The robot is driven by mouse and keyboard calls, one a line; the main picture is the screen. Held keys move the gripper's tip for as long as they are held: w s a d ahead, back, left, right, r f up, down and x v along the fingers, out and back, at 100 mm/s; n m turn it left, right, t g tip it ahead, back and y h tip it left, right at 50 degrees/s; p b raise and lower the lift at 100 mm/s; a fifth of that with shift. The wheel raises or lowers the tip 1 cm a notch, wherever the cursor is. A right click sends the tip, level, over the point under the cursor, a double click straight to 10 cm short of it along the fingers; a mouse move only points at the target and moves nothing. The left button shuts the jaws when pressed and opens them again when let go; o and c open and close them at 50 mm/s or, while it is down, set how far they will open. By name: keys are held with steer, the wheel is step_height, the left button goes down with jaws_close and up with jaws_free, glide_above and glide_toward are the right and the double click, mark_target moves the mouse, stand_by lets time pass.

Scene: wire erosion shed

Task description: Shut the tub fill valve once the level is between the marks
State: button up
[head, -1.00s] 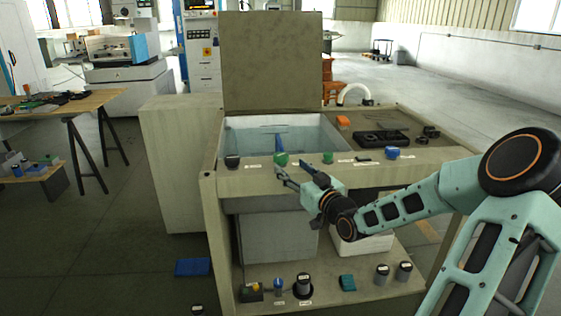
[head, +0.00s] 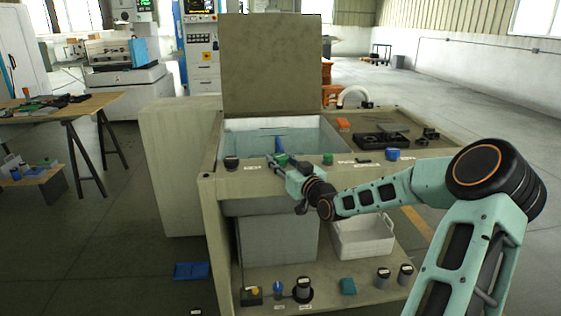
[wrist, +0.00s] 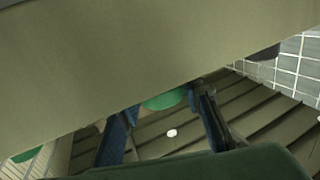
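The tub (head: 235,135) is the pale open basin in the machine top, with a blue upright part inside. Its level and marks are too small to read. Along the front ledge stand a green knob (head: 281,158), partly hidden by my gripper, and a second green knob (head: 327,158) to its right. The labels are unreadable, so I cannot tell which is the fill valve. My gripper (head: 274,164) is at the left green knob. In the wrist view its two fingers are apart, with a green knob (wrist: 165,100) showing between their tips; contact is unclear.
A dark knob (head: 231,162) and a blue knob (head: 392,154) also stand on the ledge. The raised lid (head: 272,65) stands behind the tub. A dark tray (head: 380,139) lies on the top at right. A white bin (head: 362,238) sits on the lower shelf.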

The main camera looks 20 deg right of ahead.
steer(key=c, duration=0.6)
steer(key=shift+o, duration=0.2)
steer(key=shift+a+f+m+h+b, duration=0.15)
steer(key=shift+m+h+b, duration=0.35)
steer(key=shift+h+b, duration=0.3)
steer(key=m+h+b, duration=0.2)
steer(key=h, duration=0.1)
steer(key=shift+b, duration=0.4)
steer(key=shift+m+g+h+b, duration=0.8)
steer(key=shift+m+h+b, duration=0.4)
steer(key=shift+h, duration=1)
steer(key=shift+d+r+m, duration=0.2)
steer(key=shift+m, duration=0.2)
steer(key=o, duration=1.2)
